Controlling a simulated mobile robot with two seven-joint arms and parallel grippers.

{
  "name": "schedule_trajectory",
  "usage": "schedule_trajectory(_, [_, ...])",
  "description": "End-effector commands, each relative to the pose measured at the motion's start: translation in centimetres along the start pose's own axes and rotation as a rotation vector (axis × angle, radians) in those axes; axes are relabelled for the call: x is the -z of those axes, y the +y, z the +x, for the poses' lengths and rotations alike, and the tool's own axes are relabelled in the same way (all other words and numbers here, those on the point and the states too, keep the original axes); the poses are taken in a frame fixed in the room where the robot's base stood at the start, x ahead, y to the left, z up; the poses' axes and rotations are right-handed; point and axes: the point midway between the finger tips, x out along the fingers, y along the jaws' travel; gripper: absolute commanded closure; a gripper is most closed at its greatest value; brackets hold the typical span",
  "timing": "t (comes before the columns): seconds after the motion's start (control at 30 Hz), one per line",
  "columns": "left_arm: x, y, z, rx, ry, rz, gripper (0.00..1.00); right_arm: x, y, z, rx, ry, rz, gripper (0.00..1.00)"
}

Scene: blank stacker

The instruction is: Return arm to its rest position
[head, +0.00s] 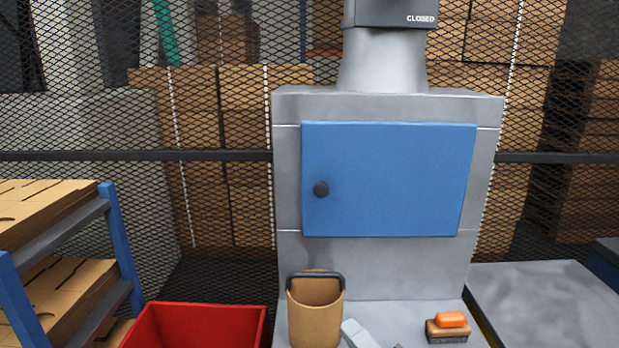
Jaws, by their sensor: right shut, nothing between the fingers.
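My right gripper (358,334) shows only as a small light grey piece at the bottom edge, just right of the tan bucket; most of it is cut off by the frame. It is shut with nothing held. My left gripper is not in view. The grey machine (385,268) stands in the middle with its blue door (390,180) closed. A sign on top (392,14) reads CLOSED.
The tan bucket (316,315) with a dark handle and an orange-topped brush (448,327) stand on the machine's front ledge. A red bin (198,325) and a blue-post rack (122,245) with cardboard are at left. A grey surface (550,300) is at right. Mesh fence (120,115) runs behind.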

Motion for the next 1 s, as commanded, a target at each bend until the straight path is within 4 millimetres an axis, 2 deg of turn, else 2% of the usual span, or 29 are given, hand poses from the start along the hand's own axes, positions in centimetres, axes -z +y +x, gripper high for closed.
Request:
schedule_trajectory(0.03, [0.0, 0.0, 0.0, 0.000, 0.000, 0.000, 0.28, -0.5, -1.5, -1.5, 0.029, -0.056, 0.128, 1.00])
schedule_trajectory(0.2, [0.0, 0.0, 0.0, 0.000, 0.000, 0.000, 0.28, -2.1, -6.2, -6.7, 0.119, -0.259, 0.536, 1.00])
schedule_trajectory(0.33, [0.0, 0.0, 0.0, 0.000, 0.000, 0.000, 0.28, -2.5, -10.3, -11.5, 0.195, -0.431, 0.835, 1.00])
schedule_trajectory(0.5, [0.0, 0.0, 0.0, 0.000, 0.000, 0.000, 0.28, -1.5, -15.2, -18.6, 0.296, -0.667, 1.203, 1.00])
schedule_trajectory(0.63, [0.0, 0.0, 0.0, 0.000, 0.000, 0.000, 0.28, 0.1, -17.7, -23.3, 0.357, -0.821, 1.427, 1.00])
schedule_trajectory(0.7, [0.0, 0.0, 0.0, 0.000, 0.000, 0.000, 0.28, 0.9, -18.5, -25.1, 0.378, -0.882, 1.514, 1.00])
schedule_trajectory(0.8, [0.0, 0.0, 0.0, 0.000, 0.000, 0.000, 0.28, 1.7, -19.1, -26.8, 0.396, -0.940, 1.596, 1.00])
schedule_trajectory(1.0, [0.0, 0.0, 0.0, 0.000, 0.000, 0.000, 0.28, 2.1, -19.4, -27.7, 0.406, -0.969, 1.640, 1.00])
